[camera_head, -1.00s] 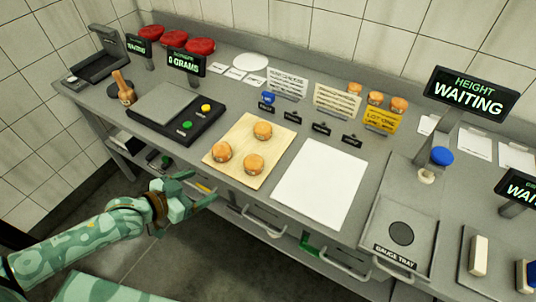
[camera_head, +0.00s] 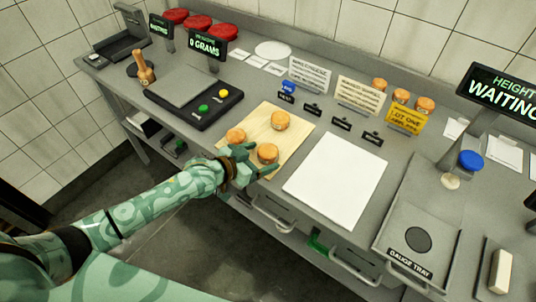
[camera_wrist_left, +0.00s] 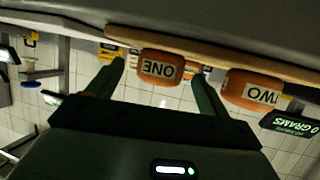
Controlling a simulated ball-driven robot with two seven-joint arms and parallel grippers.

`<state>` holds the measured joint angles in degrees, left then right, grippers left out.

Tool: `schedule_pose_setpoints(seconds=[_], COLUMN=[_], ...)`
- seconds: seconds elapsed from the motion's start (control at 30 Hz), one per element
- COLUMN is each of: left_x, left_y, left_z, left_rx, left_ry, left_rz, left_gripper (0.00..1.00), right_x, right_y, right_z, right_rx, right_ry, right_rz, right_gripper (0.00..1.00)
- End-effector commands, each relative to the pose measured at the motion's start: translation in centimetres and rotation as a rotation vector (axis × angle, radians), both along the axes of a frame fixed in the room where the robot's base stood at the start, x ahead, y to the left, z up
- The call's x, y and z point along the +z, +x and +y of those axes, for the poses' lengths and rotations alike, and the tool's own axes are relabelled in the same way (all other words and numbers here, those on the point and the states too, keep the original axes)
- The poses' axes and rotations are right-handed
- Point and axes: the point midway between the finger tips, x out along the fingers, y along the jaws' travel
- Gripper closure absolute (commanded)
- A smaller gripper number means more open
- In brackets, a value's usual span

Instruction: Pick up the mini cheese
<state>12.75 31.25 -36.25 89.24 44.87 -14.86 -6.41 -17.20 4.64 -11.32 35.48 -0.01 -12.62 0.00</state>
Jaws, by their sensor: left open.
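Three small orange cheese wheels stand on a wooden board (camera_head: 294,131). One is at the front right (camera_head: 267,153), one at the left (camera_head: 236,136) and one at the back (camera_head: 280,120). My left gripper (camera_head: 259,161) is open and empty at the board's front edge, its fingers pointing at the front-right cheese. In the left wrist view, which is upside down, the cheese labelled ONE (camera_wrist_left: 160,68) shows between the open fingers, beyond their tips. The cheese labelled TWO (camera_wrist_left: 252,92) is to the right of the fingers. The back cheese is partly hidden there.
A black scale (camera_head: 205,105) with a grey plate stands left of the board. A white sheet (camera_head: 335,180) lies to its right. A gauge tray (camera_head: 415,240) is farther right. Label cards and more orange cheeses (camera_head: 400,96) stand behind. Drawer handles line the counter front.

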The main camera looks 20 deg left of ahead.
Motion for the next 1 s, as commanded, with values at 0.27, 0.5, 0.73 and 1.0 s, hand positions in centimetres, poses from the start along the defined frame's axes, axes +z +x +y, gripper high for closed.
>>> schedule_pose_setpoints(seconds=[0.27, 0.5, 0.73, 1.0], left_x=[-0.8, -0.8, -0.7, 0.4], left_y=[1.6, 1.5, 1.5, 1.6], left_z=[-0.9, -0.9, -0.9, -0.9], left_rx=[-0.001, -0.001, 0.0, 0.0], left_ry=[0.002, 0.002, 0.001, 0.001], left_rz=[0.0, 0.0, 0.0, -0.002], left_gripper=[0.21, 0.57, 0.71, 0.71], right_x=[-0.7, -0.6, -0.6, -0.1], right_y=[-0.1, -0.1, 0.0, 0.0], right_z=[0.0, 0.1, 0.1, 0.1], right_rx=[0.0, 0.002, 0.003, 0.003], right_ry=[0.0, 0.001, 0.001, 0.002], right_rz=[0.002, 0.002, 0.002, -0.001], right_gripper=[0.64, 0.64, 0.64, 0.64])
